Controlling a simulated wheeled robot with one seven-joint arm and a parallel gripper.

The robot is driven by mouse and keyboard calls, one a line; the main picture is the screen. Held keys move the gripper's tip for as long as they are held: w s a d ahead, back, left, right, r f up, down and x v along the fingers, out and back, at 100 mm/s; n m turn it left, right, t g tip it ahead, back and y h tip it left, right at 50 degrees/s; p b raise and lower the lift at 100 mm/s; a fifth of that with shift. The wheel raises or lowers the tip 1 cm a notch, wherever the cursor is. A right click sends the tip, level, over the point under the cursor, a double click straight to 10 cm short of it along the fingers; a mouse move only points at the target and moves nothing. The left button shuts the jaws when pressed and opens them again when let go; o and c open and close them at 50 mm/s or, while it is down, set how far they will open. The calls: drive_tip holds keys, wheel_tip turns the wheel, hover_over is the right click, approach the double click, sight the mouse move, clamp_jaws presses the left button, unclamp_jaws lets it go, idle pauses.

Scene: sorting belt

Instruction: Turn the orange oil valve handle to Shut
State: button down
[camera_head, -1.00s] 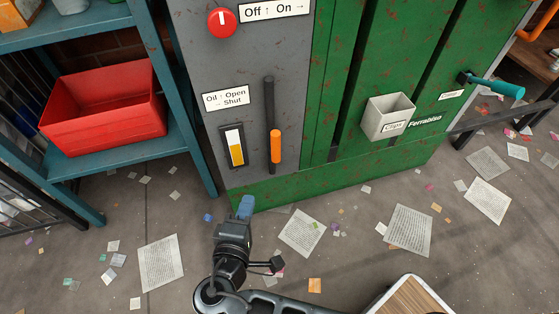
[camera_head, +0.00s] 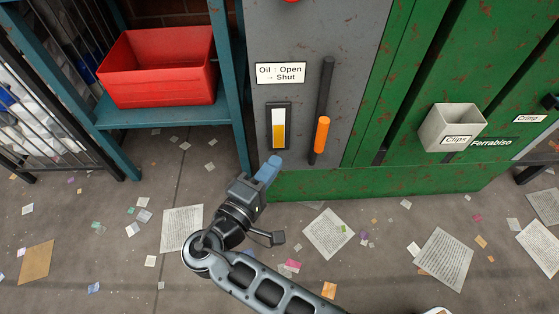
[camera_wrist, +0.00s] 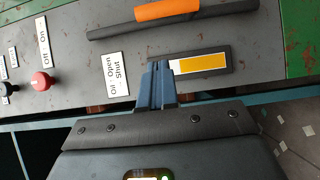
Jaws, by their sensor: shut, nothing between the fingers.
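The orange oil valve handle (camera_head: 321,134) is an orange sleeve on the lower part of a dark pipe (camera_head: 326,85) on the grey panel. The sleeve lies in line with the pipe. It also shows at the top of the wrist view (camera_wrist: 168,9). The label "Oil: Open, → Shut" (camera_head: 280,73) is up and to the left of it. A sight gauge (camera_head: 278,127) with yellow fill stands to the left of the handle. My gripper (camera_head: 273,164) has blue fingers, shut and empty, below the gauge and apart from the handle; in the wrist view the fingertips (camera_wrist: 157,68) overlap the gauge's end.
A red bin (camera_head: 160,75) sits on the teal shelf (camera_head: 165,114) at left. A grey "Clips" box (camera_head: 452,128) hangs on the green cabinet at right. A red knob (camera_wrist: 42,81) marked Off/On is on the panel. Papers litter the floor.

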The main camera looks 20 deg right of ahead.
sight(320, 129)
drive_tip(key=w+d+b, duration=0.2)
drive_tip(key=w+d, duration=0.2)
drive_tip(key=d, duration=0.6)
drive_tip(key=shift+w+d+b, duration=0.15)
drive_tip(key=shift+w+b, duration=0.1)
drive_tip(key=shift+b, duration=0.1)
